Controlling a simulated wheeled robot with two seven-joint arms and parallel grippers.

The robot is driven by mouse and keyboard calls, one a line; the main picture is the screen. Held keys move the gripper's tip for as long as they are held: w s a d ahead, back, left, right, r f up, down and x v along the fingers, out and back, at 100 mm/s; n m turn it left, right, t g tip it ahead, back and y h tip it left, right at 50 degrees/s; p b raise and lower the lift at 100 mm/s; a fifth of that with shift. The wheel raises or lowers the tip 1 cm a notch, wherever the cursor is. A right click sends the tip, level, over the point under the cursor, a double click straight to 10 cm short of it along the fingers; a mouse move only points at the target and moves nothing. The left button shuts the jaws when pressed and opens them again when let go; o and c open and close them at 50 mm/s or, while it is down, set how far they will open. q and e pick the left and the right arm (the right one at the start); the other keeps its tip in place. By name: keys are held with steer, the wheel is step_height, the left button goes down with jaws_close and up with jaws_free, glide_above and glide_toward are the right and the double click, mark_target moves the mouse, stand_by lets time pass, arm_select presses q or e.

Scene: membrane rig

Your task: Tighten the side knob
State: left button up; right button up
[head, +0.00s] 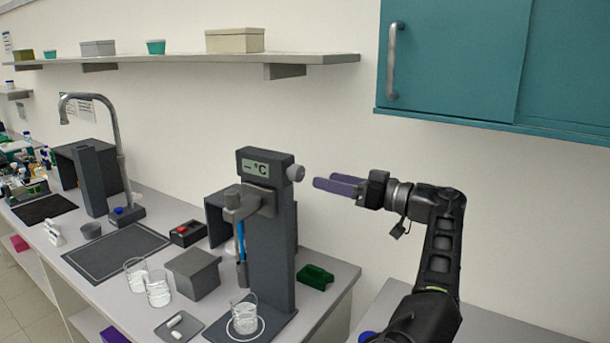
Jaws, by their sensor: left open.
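The side knob (295,173) is a small light-grey knob on the right side of the dark rig's head, beside its "°C" display (257,169). The rig column (270,245) stands upright on the bench. My left gripper (323,181) has purple fingers pointing left at the knob. It is open and empty, a short gap to the right of the knob and slightly lower in the picture. A grey clamp (242,206) on the rig holds a blue probe (240,241) above a glass beaker (244,318). My right gripper is not in view.
A teal cabinet (450,55) and a shelf (170,60) hang above.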

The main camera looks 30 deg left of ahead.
mark_target(301, 174)
arm_select(q)
steer(key=shift+s+a, duration=0.15)
steer(key=shift+a, duration=3.65)
jaws_close()
